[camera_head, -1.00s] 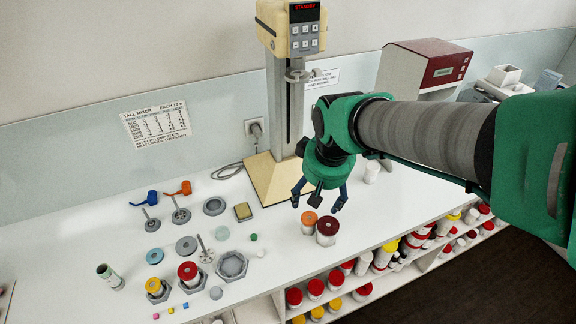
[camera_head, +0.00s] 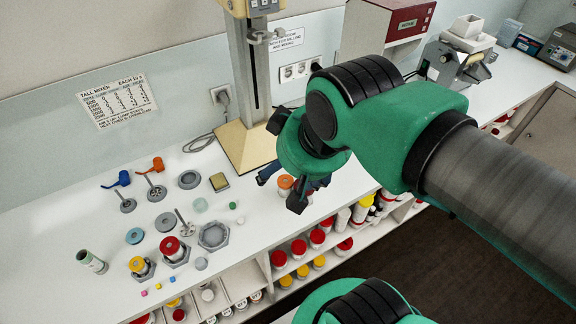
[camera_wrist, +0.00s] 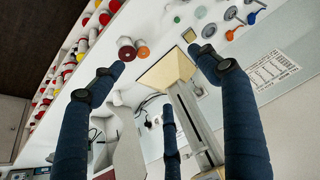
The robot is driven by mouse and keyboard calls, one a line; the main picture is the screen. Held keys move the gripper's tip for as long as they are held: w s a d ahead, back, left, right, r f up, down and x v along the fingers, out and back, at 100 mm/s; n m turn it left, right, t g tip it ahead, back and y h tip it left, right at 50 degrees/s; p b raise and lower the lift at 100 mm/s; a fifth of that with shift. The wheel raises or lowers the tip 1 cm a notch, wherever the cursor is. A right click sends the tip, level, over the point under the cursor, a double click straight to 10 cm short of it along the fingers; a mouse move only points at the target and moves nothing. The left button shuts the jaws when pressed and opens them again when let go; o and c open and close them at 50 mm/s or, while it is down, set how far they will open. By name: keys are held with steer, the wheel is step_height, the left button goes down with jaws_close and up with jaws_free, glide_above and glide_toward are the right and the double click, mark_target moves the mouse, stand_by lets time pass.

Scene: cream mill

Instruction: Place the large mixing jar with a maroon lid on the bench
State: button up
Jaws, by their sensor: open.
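The large mixing jar with the maroon lid (camera_wrist: 126,53) stands on the white bench, seen from above in the wrist view. A smaller jar with an orange lid (camera_wrist: 142,50) stands right beside it, and shows in the head view (camera_head: 286,182). In the head view my gripper (camera_head: 292,182) is over the two jars and mostly hides the maroon-lidded one. In the wrist view my gripper's blue fingers (camera_wrist: 160,66) are spread wide with nothing between them. Both jars lie beyond the fingertips, nearer the left finger. The bench (camera_head: 110,199) carries the jars.
A tall mixer stand with a cream base (camera_head: 245,148) rises behind the jars. Lidded jars in hexagonal holders (camera_head: 172,248), paddles and discs cover the bench's left part. Shelves of red-lidded jars (camera_head: 299,247) sit under the front edge. A grey machine (camera_head: 447,62) stands at the right.

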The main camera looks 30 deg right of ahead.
steer(key=shift+c, duration=0.5)
steer(key=w+d+f+m+g, duration=0.2)
steer(key=w+d+f+m, duration=0.3)
steer(key=f+m, duration=0.2)
steer(key=w+d+f+m+g+p, duration=0.1)
steer(key=w+d+f+m, duration=0.4)
steer(key=f+m, duration=0.3)
steer(key=w+d+f+m+g, duration=0.2)
steer(key=w+d+f+m, duration=0.3)
steer(key=m, duration=0.9)
step_height(320, 180, down, 3)
steer(key=shift+g+p, duration=0.3)
steer(key=shift+f, duration=0.1)
